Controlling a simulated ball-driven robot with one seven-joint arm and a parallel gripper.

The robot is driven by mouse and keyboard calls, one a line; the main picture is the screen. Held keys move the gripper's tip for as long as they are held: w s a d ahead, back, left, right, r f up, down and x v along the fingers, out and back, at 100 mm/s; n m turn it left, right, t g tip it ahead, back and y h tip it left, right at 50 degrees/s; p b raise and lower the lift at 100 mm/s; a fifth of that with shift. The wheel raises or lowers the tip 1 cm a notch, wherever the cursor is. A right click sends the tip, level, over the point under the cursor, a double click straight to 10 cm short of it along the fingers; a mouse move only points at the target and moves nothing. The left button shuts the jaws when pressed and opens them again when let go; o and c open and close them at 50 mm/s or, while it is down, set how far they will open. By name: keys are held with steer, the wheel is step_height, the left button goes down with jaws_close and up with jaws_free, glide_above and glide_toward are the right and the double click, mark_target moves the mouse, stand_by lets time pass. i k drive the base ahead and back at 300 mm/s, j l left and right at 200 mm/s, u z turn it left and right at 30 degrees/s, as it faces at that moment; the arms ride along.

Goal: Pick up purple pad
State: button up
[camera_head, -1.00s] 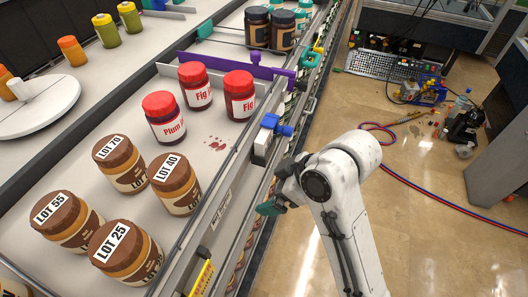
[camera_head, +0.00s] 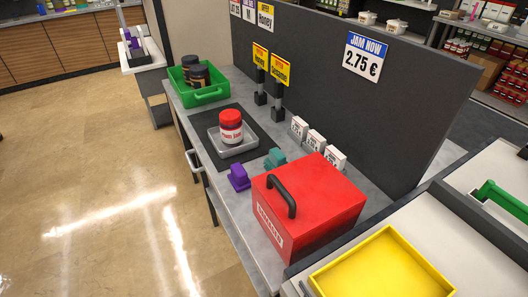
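A small purple pad (camera_head: 239,177) with a stepped, blocky shape sits on the grey counter near its front left edge. It stands just left of the red box and in front of a teal block of similar shape (camera_head: 274,158). Another purple item (camera_head: 133,43) shows on a white stand far off at the upper left; it is too small to tell what it is. My gripper and arm are not in the current view.
A red box with a black handle (camera_head: 322,215) stands close right of the pad. A jar (camera_head: 231,126) sits on a grey tray (camera_head: 215,136) behind it. A green crate (camera_head: 212,96) holds dark jars. A dark partition (camera_head: 320,90) backs the counter. Floor (camera_head: 90,190) at left is clear.

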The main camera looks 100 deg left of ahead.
mark_target(239, 177)
steer(key=u, duration=0.45)
steer(key=j+u, duration=0.15)
steer(key=u, duration=0.7)
steer(key=j+u, duration=0.1)
steer(key=u, duration=0.3)
steer(key=j+u, duration=0.1)
steer(key=u, duration=0.35)
steer(key=j+u, duration=0.3)
steer(key=i+u, duration=0.15)
steer(key=u, duration=0.15)
